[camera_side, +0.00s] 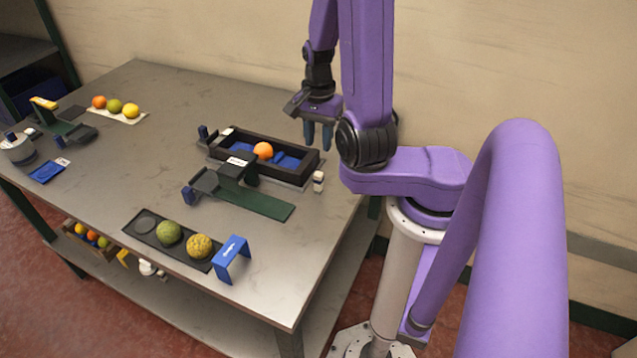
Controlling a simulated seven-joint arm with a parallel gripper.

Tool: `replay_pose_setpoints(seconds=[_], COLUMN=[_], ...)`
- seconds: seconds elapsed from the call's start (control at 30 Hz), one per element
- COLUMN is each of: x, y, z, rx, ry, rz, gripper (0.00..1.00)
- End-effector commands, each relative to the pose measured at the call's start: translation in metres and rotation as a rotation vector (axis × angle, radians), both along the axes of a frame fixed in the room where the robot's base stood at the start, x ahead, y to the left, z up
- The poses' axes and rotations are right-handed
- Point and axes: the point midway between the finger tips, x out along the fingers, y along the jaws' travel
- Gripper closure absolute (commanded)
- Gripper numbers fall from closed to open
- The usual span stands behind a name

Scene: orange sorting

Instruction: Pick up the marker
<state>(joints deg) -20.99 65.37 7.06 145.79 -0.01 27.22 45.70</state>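My gripper (318,137) hangs above the far right part of the table, pointing down. Its two blue-grey fingers are apart with nothing visible between them. I cannot clearly make out a marker. A small upright white item with a dark band (318,181) stands on the table below my gripper, close to the right end of the black tray. It is too small to tell whether it is the marker.
The black tray (303,171) holds an orange (263,150) and blue pads. A dark green fixture (262,204) lies in front. A black strip (202,262) holds green and yellow fruit beside a blue stand (231,260). More fruit lies on a pale mat (139,120). The table's left middle is clear.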

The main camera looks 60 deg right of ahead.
Motion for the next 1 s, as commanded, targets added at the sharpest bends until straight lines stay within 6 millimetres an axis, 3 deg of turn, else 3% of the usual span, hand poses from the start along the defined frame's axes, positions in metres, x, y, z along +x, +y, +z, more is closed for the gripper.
replay_pose_setpoints(seconds=[0.7, 1.0], x=[0.000, 0.000], y=[0.001, -0.001], z=[-0.078, -0.093], rx=[0.004, -0.001], ry=[0.002, -0.002], rz=[0.002, 0.001], gripper=[0.65, 0.65])
